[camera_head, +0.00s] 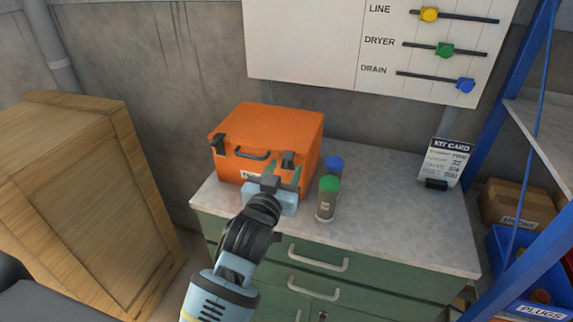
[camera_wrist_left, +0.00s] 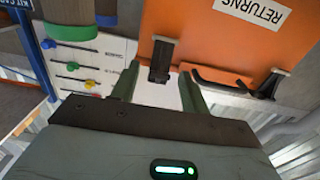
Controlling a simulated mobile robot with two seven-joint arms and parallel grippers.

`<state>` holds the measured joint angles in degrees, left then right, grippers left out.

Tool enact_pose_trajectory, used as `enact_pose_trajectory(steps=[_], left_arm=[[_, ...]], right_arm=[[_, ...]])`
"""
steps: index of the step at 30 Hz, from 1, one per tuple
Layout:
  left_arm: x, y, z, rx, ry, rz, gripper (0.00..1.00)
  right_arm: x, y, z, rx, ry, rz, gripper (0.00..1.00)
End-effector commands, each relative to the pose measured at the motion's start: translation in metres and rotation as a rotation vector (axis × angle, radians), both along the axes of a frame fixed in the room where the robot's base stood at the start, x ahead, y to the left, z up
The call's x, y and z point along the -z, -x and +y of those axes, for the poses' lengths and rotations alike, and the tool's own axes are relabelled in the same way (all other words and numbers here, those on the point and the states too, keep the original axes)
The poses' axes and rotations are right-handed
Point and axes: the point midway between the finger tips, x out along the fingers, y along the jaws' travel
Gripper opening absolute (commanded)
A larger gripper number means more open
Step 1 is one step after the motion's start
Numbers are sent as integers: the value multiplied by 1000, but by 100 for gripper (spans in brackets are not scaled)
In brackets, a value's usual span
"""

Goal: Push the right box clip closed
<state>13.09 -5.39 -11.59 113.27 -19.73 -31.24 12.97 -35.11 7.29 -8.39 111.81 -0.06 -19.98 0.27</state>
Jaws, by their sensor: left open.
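An orange box (camera_head: 270,130) with a black handle (camera_head: 252,154) sits on the bench top. Its right clip (camera_head: 288,157) is a black latch on the front; the left clip (camera_head: 218,144) is at the far left edge. My left gripper (camera_head: 282,174) is open and empty in front of the right clip. In the left wrist view the right clip (camera_wrist_left: 160,60) lies between and beyond the two fingertips (camera_wrist_left: 159,74). I cannot tell whether the clip is fully closed or whether a finger touches it. My right gripper is not in view.
A green-lidded jar (camera_head: 327,198) and a blue-lidded jar (camera_head: 335,165) stand close to the right of my gripper. A kit card (camera_head: 446,160) stands at the back right of the bench (camera_head: 400,220). A wooden crate (camera_head: 80,190) is at left. The bench's right half is mostly clear.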

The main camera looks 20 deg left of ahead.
Motion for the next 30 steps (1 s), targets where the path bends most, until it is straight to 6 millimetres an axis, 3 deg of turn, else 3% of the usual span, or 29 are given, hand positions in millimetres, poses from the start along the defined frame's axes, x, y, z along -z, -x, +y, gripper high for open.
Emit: enact_pose_trajectory(steps=[7, 17, 30], left_arm=[[1, 0, 0, 0, 0, 1, 44], [1, 0, 0, 0, 0, 1, 1], [-9, -7, 0, -3, -4, 134, 1]], right_arm=[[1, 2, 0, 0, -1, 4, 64], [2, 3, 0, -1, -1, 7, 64], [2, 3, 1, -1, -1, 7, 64]])
